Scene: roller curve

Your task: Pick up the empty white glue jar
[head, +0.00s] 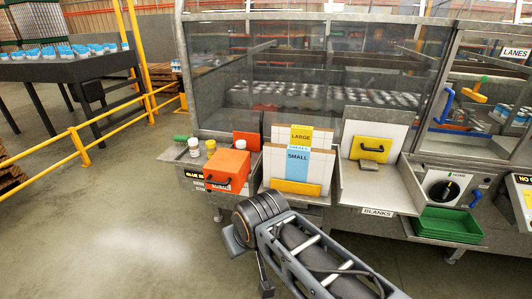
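A small white jar (193,147) stands at the left end of the workbench, on the shelf marked with a glue label. I cannot tell from here which jar is empty. My arm reaches up from the bottom edge to a thick dark joint, below and right of the jars and well apart from them. I cannot make out my gripper's fingers.
An orange box (227,168) with a dark handle stands right of the jars. Signs reading LARGE (301,134) and SMALL (298,161) stand in the middle bay. A grey blanks tray (400,190) and green trays (447,224) lie to the right. The floor at left is clear up to yellow rails (80,147).

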